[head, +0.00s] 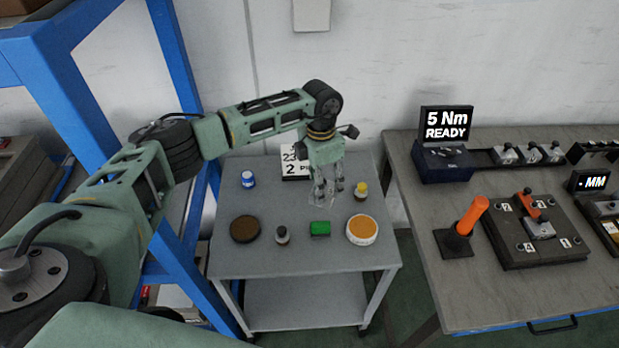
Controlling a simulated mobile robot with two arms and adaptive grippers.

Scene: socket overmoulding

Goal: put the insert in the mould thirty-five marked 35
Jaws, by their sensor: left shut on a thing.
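My left gripper (328,190) points down over the back right part of a small grey trolley top. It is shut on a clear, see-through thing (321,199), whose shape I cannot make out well. I cannot tell whether this thing touches the trolley top. I see no insert that I can name for sure and no mould marked 35. My right gripper is not in view.
The trolley (285,262) also holds a blue-and-white jar (248,179), yellow-capped bottle (361,191), brown disc (245,229), dark bottle (282,235), green block (320,229), orange-topped tub (362,230) and sign (294,163). A workbench (460,300) with fixtures stands right; a blue frame (75,100) stands left.

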